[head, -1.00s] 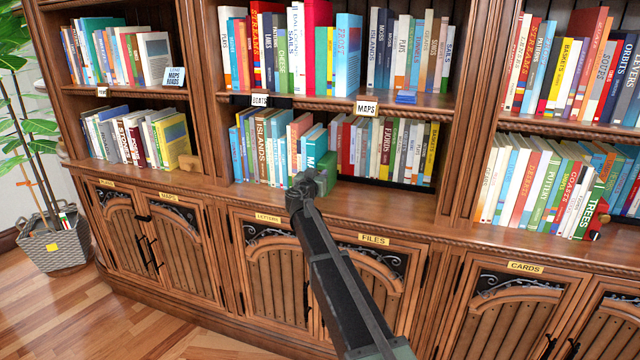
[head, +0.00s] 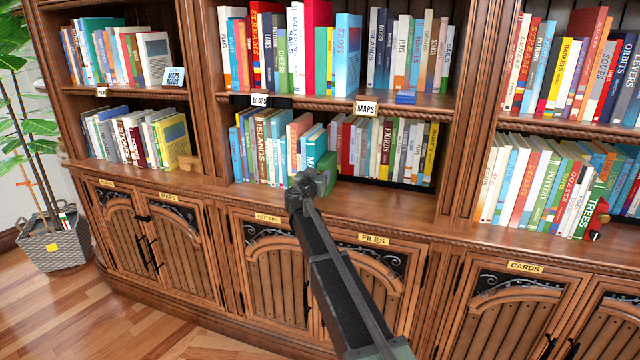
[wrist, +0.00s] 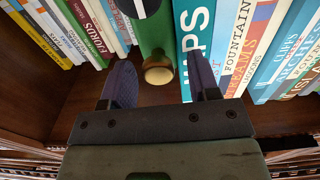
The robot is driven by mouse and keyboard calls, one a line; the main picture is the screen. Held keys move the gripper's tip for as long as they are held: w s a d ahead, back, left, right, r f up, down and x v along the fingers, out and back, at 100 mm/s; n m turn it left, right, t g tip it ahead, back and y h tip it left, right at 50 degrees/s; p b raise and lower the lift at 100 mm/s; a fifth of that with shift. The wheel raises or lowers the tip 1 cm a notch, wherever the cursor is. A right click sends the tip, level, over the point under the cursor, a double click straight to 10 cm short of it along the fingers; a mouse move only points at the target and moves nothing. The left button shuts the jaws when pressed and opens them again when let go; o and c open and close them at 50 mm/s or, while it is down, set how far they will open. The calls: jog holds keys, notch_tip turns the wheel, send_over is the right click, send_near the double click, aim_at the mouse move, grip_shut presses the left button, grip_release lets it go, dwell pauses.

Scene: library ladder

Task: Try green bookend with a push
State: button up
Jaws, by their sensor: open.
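The green bookend (head: 326,171) stands on the lower middle shelf, at the right end of a row of books by a teal-spined book. My gripper (head: 306,180) is in front of it and hides part of it. In the wrist view the green bookend (wrist: 156,35) shows as an upright green face with a round brass knob (wrist: 158,70) low on it. My gripper (wrist: 162,78) is open, with one dark finger on each side of the knob. Nothing is held. I cannot tell whether the gripper touches the bookend.
The teal book (wrist: 192,45) stands close beside the bookend in the wrist view. More books (head: 390,148) stand to the right on the same shelf. Bare shelf board (head: 390,200) lies in front of them. The upper shelf edge (head: 340,105) runs above my gripper.

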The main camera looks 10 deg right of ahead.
jog(key=v, duration=0.8)
dwell(0.4)
